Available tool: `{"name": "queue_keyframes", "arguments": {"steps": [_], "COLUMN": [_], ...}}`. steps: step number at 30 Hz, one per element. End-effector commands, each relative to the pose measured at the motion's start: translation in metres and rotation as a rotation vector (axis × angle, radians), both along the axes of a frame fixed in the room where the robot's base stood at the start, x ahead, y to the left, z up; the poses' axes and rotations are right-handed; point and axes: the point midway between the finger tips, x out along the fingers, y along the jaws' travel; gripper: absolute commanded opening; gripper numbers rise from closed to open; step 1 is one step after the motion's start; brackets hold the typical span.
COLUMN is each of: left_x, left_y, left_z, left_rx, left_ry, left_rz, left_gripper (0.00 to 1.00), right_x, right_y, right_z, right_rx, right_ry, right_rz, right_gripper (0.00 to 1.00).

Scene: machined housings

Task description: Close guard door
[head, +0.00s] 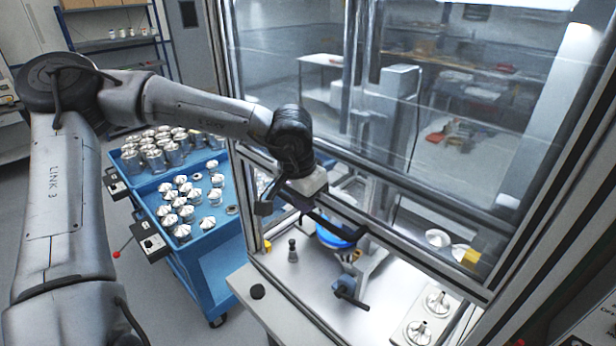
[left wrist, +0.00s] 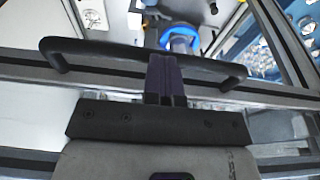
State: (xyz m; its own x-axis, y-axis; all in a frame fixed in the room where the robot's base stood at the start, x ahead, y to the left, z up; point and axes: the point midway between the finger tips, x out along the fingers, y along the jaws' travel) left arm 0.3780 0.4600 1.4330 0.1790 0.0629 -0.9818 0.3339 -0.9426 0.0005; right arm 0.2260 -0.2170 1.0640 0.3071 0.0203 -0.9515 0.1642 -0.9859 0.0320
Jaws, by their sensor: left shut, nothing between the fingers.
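The guard door (head: 410,234) is a clear panel in a metal frame on the front of the machine enclosure. Its lower rail stands above the worktable, with an open gap below it. A black bar handle (head: 342,228) is fixed to this rail; the handle crosses the left wrist view (left wrist: 100,50). My left gripper (head: 310,208) is at the handle. In the left wrist view its closed fingers (left wrist: 163,62) overlap the middle of the bar, with nothing between them. I cannot tell whether they touch it. My right gripper is not in view.
Inside the enclosure are a fixture with a blue ring (head: 334,238) and a tray (head: 408,330) with cone-topped metal parts. A blue cart (head: 205,262) loaded with several machined housings stands left of the enclosure. Shelves (head: 112,42) stand at the back left.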

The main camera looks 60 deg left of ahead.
Motion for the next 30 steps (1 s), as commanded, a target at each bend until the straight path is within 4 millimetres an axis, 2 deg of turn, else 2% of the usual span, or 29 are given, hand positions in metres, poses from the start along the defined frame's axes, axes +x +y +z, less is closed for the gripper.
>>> {"name": "queue_keyframes", "arguments": {"steps": [1, 3, 21, 30], "left_x": [0.000, 0.000, -0.001, -0.001], "left_y": [0.000, 0.000, 0.000, 0.000], "left_z": [-0.036, -0.061, -0.276, -0.371], "left_rx": [-0.007, -0.006, -0.004, -0.003], "left_ry": [0.002, 0.001, 0.003, 0.004], "left_rz": [-0.002, -0.002, -0.002, 0.000], "left_gripper": [0.00, 0.00, 0.00, 0.00], "right_x": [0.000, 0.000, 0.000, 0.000], "right_y": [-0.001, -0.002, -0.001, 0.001], "right_z": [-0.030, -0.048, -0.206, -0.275], "right_rx": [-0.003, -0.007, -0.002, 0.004], "right_ry": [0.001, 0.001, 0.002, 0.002], "right_rz": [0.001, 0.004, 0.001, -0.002], "right_gripper": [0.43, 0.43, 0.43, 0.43]}}
